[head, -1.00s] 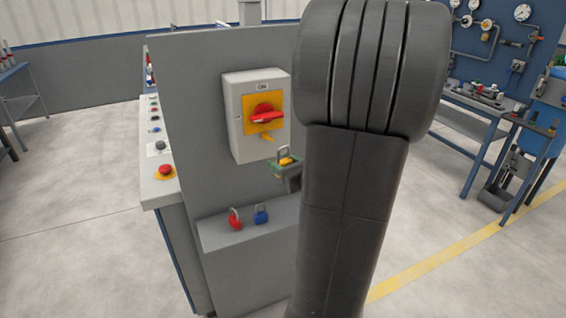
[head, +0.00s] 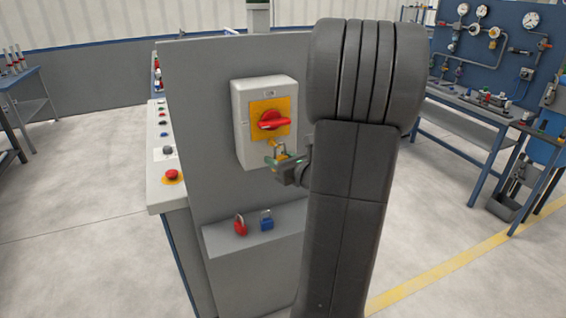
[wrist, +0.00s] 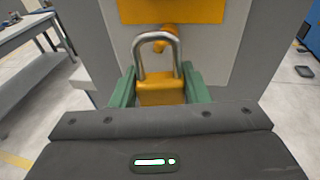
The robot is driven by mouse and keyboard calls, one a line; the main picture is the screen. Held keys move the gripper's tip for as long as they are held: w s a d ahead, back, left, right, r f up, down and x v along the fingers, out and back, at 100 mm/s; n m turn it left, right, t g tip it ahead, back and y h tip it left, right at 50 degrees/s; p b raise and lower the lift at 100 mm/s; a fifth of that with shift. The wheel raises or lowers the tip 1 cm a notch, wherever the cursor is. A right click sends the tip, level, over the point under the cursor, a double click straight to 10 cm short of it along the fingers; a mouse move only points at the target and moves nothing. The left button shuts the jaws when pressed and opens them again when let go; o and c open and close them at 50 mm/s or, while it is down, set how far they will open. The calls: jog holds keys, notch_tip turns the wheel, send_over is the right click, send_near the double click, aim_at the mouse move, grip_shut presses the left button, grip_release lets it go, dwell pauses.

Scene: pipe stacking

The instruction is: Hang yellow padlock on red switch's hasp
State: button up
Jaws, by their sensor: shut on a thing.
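The yellow padlock (wrist: 161,92) is held between the green fingers of my gripper (wrist: 155,95), its silver shackle pointing up. In the wrist view the shackle stands in front of the yellow hasp (wrist: 165,44); I cannot tell whether the hasp is inside the shackle or only behind it. In the head view my gripper (head: 279,161) is just below the red switch (head: 272,120), close to the grey switch box (head: 242,128). The hasp is mostly hidden there by the padlock and gripper.
A red padlock (head: 240,227) and a blue padlock (head: 266,221) rest on the grey ledge (head: 222,239) below. A console with buttons and a red emergency stop (head: 172,174) lies left of the panel. The panel (head: 205,130) stands close behind the gripper.

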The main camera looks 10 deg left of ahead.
jog(key=shift+w+d+b+x, duration=0.15)
jog(key=shift+b+x, duration=0.1)
jog(key=shift+x, duration=0.6)
jog(key=shift+w+d+b+x, duration=0.1)
jog(key=shift+b+x, duration=0.1)
jog(key=shift+x, duration=0.65)
jog(key=o, duration=1.1)
jog(key=shift+a+r, duration=0.1)
jog(key=b+v, duration=0.1)
jog(key=v, duration=1.3)
jog(key=shift+s+f, duration=0.25)
jog(key=shift+f, duration=0.05)
